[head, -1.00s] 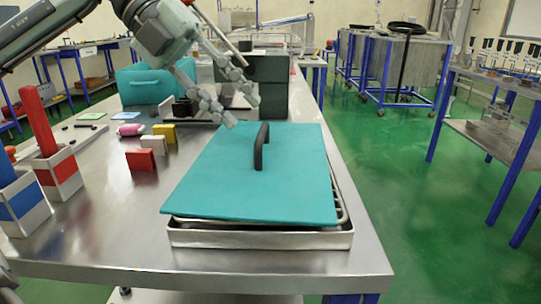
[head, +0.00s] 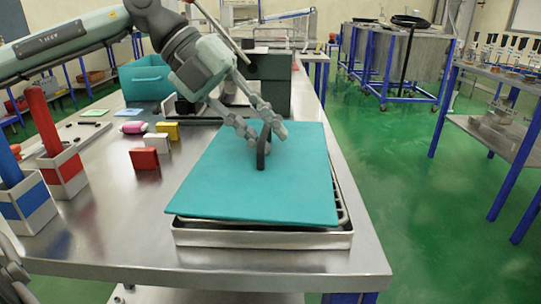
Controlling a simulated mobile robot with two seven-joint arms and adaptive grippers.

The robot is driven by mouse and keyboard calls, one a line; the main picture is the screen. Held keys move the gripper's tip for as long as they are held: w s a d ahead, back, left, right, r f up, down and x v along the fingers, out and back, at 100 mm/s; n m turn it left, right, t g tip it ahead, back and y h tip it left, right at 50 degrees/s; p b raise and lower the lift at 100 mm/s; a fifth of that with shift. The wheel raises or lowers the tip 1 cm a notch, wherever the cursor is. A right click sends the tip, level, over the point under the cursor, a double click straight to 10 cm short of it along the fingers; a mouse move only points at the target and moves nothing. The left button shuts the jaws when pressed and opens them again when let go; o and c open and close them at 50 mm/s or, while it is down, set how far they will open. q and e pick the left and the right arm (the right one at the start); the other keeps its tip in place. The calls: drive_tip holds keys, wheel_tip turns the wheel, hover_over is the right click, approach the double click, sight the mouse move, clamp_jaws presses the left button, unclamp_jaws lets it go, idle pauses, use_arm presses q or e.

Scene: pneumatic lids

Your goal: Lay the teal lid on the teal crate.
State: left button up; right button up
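The teal lid (head: 225,185) is a flat panel with a dark upright handle (head: 262,150). It lies on a metal tray with a wire rack (head: 262,237) at the table's near right. The teal crate (head: 147,83) stands farther back on the left, with its top open. My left gripper (head: 267,138) is at the lid's handle, its fingers apart with one on each side of the handle's upper part. Whether either finger touches the handle cannot be told.
A red block (head: 145,159), a white block, a yellow block and a pink item stand left of the lid. Bins with a red bar (head: 44,122) and a blue bar (head: 8,160) stand at the left edge. A dark green box (head: 270,82) stands behind the lid.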

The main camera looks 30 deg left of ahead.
sight(264, 130)
use_arm(q)
clamp_jaws()
drive_tip(key=shift+r, duration=0.1)
drive_tip(key=shift+r+p, duration=1.25)
drive_tip(key=shift+r, duration=0.2)
